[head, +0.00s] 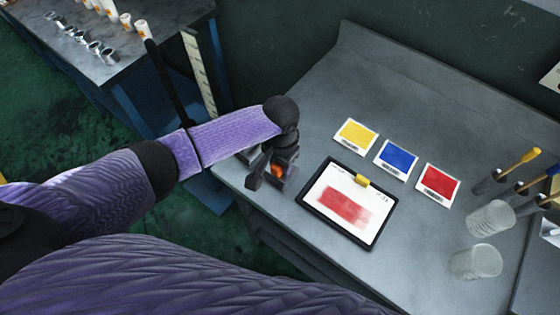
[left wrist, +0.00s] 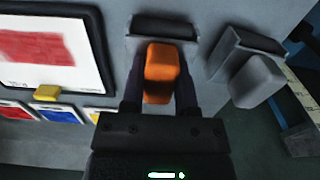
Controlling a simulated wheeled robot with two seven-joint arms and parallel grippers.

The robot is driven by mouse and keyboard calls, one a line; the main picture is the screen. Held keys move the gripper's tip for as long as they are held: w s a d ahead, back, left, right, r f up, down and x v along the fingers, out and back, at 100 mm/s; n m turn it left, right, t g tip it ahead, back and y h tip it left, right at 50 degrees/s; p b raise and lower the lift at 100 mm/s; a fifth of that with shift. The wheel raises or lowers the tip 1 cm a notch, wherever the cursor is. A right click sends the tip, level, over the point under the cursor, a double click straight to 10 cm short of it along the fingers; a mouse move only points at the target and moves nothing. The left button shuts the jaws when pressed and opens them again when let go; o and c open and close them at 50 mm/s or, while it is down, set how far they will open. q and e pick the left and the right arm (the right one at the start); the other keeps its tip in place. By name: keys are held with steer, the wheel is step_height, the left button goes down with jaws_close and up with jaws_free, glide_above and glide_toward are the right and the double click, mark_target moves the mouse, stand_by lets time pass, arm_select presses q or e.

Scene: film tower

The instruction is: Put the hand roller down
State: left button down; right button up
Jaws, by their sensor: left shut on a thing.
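My left gripper (head: 268,172) is at the table's left edge. Its fingers point down and are shut on the orange handle of a hand roller (head: 277,171). In the left wrist view the gripper (left wrist: 160,92) has one finger on each side of that orange handle (left wrist: 160,70). The dark roller bar and its grey frame show beyond the handle. The hand roller is at or just above the tabletop; I cannot tell whether it touches. A second roller with a grey handle (left wrist: 258,82) lies beside it, apart from my fingers. My right gripper is not in view.
A dark-framed clipboard (head: 308,203) with a red print lies right of the roller. Yellow (head: 356,135), blue (head: 396,159) and red (head: 438,184) cards lie behind it. Clear jars (head: 476,262) and brushes (head: 523,158) stand at the right. The grey table (head: 345,85) is bare at the back.

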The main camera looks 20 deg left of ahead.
arm_select(q)
steer(key=shift+c, duration=1.8)
jaws_free()
steer(key=shift+f, duration=0.1)
step_height(320, 180, up, 12)
steer(key=p, duration=0.4)
steer(key=shift+r, duration=0.2)
